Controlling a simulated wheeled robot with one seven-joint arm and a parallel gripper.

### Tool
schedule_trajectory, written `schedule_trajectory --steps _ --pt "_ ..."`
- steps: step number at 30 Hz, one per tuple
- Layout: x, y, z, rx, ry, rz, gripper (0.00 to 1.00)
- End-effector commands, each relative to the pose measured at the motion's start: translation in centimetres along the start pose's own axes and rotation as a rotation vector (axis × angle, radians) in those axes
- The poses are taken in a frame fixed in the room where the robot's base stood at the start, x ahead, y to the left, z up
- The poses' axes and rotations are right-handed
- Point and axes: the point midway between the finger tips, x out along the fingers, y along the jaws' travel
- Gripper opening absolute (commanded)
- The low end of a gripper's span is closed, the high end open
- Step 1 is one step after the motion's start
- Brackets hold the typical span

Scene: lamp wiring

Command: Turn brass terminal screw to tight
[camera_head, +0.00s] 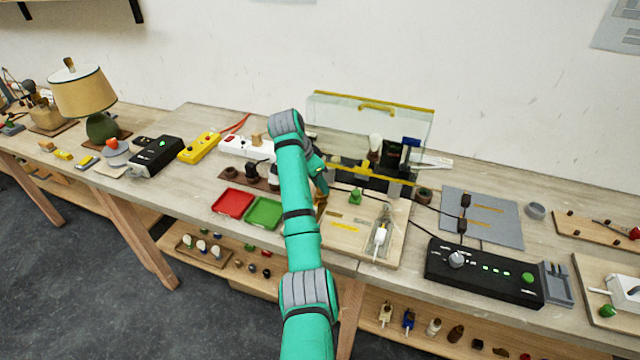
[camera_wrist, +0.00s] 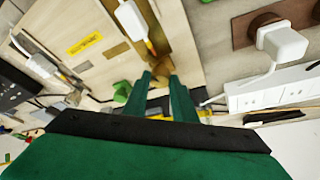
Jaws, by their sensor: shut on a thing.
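In the wrist view my gripper (camera_wrist: 163,77) has its two green fingers close together around a small brass-coloured piece (camera_wrist: 162,66), which appears to be the brass terminal screw. The fingers hide part of it, and its turn position cannot be read. It sits at the edge of a light wooden board (camera_wrist: 105,68) with a yellow label (camera_wrist: 86,44). In the head view my gripper (camera_head: 319,187) points down at the left edge of this board (camera_head: 345,248), and my arm hides part of it. A brass-coloured part (camera_head: 320,204) shows just below the fingers.
A green piece (camera_wrist: 122,90) is close beside the fingers. A clear guard with yellow edges (camera_head: 370,115) stands behind the board. Red (camera_head: 233,203) and green (camera_head: 264,213) trays lie left of it. A black control box (camera_head: 484,272) stands at the right.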

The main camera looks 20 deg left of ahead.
Motion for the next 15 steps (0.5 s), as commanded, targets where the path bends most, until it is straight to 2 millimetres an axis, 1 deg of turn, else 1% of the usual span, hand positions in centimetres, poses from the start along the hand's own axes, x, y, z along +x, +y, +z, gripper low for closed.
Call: schedule_trajectory --steps 11,12,14,15 --pt "-0.20 -0.09 -0.24 0.005 0.004 -0.004 0.02" --pt "-0.20 -0.09 -0.25 0.005 0.004 -0.004 0.27" --pt "-0.20 -0.09 -0.25 0.005 0.004 -0.004 0.41" --pt "-0.18 -0.08 -0.23 0.005 0.004 -0.003 0.43"
